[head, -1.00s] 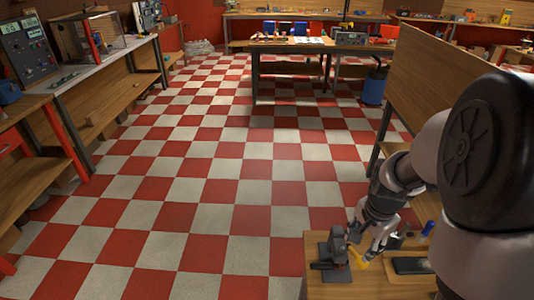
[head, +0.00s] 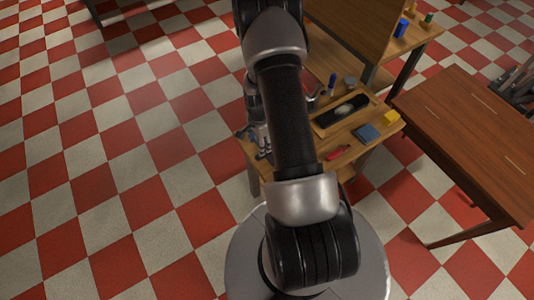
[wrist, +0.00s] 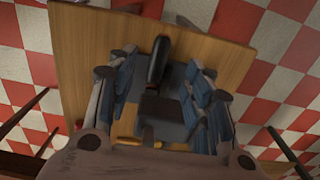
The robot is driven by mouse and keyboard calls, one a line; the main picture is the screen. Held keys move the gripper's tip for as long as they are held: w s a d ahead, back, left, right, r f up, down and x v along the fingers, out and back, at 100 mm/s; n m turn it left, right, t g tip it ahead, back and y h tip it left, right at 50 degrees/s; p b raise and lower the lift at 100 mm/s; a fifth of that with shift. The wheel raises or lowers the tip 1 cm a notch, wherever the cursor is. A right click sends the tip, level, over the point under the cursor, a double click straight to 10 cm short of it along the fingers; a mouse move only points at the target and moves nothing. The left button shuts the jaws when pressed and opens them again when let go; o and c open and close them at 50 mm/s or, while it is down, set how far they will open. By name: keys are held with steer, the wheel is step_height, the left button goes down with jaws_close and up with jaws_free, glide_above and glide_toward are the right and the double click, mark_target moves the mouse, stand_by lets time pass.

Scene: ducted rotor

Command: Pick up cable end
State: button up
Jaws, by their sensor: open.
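In the wrist view my gripper (wrist: 160,88) is open. Its two fingers stand apart to the left and right of a dark device with a black rounded cylinder (wrist: 158,60) and a dark block (wrist: 162,108). The device sits on a grey plate on a wooden bench top (wrist: 80,50). I see nothing between the fingertips held by them. I cannot single out a cable end; the cylinder may or may not be part of it. In the head view my arm hides most of the gripper and of this device at the left end of the bench.
In the head view the small bench (head: 365,142) also carries a black tray (head: 342,112), a blue block (head: 366,132), a yellow block (head: 391,118) and a red item (head: 337,153). A brown table (head: 465,140) stands to the right. The checkered floor at left is open.

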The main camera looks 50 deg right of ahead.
step_height(320, 180, down, 8)
steer(key=shift+w+a+f+b, duration=0.1)
steer(key=shift+a+f+b, duration=0.1)
steer(key=shift+b, duration=0.85)
steer(key=shift+c, duration=0.4)
jaws_close()
